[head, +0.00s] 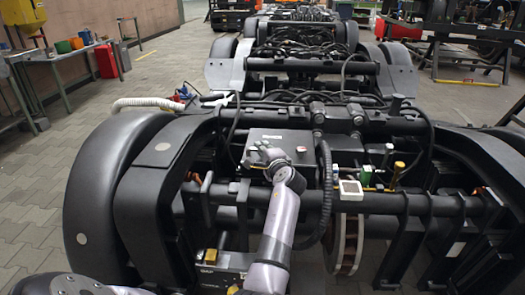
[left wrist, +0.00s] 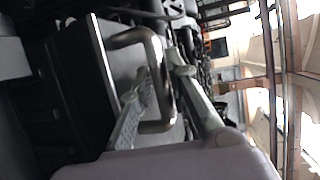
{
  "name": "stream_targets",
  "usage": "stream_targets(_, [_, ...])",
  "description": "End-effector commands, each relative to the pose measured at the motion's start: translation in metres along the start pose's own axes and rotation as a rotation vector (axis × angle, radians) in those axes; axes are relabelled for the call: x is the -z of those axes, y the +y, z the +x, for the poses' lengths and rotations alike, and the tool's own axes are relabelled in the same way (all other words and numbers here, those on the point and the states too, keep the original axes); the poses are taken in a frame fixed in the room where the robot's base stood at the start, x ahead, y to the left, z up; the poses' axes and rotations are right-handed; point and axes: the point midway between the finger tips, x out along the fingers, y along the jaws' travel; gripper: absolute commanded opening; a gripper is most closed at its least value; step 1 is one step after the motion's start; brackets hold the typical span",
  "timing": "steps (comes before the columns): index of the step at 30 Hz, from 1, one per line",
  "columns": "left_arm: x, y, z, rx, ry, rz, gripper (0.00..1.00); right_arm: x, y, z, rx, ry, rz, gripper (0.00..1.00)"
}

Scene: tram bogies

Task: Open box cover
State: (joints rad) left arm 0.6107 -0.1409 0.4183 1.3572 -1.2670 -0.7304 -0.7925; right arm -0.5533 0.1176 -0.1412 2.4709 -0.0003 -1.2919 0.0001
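The box (head: 296,137) is a dark grey case among the bogie's pipes and cables, with a flat cover, a small white label and a reddish spot on its face. The cover looks closed. In the left wrist view the grey cover (left wrist: 113,58) fills the left part, with a metal U-shaped handle (left wrist: 160,80) on it. My left gripper (head: 260,156) is at the box's front. In the left wrist view its fingers (left wrist: 161,70) stand apart, one on each side of the handle's bar; firm contact is not visible. My right gripper is not in view.
A thick dark frame bar (head: 400,203) crosses just below the box. A curved black hose (head: 327,190) and a small white-topped device (head: 350,188) are close on the right. A large black wheel cover (head: 105,185) stands at left. Clear paved floor (head: 40,180) lies beyond it.

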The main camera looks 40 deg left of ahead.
Motion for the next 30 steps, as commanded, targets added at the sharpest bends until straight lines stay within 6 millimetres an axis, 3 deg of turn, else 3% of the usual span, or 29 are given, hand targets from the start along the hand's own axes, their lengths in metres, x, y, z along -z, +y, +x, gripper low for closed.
stream_targets(6, [-0.0001, 0.0001, 0.0001, 0.0, 0.0, 0.0, 0.0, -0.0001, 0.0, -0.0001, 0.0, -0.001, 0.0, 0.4])
stream_targets(30, [0.0004, -0.0013, 0.0004, -0.005, 0.0, 0.0, 0.0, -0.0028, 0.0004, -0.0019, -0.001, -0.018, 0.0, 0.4])
